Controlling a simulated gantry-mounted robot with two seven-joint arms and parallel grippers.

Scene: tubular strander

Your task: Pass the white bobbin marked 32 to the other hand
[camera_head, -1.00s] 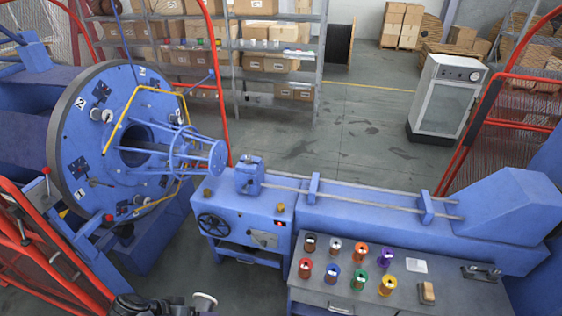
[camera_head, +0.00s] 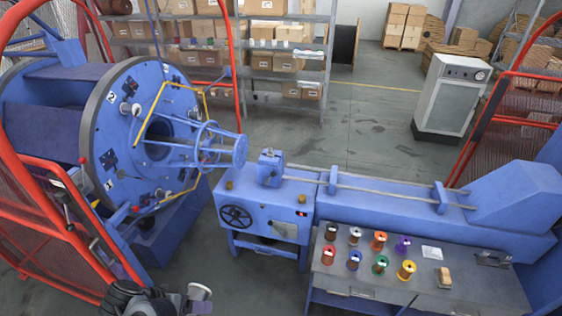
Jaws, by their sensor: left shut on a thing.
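My left gripper (camera_head: 190,302) is at the bottom edge, left of centre, partly cut off by the frame. It is shut on a small whitish bobbin (camera_head: 201,291), which shows at the end of the dark gripper. No number can be read on it at this size. The bobbin is held in front of the blue machine, clear of the table. My right gripper is not in view.
A grey worktable (camera_head: 330,279) at lower right holds several coloured bobbins, including a pale one (camera_head: 355,235), and a brush-like block (camera_head: 444,277). The blue strander (camera_head: 130,150) and a red guard frame (camera_head: 75,190) stand at left. Open floor lies behind.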

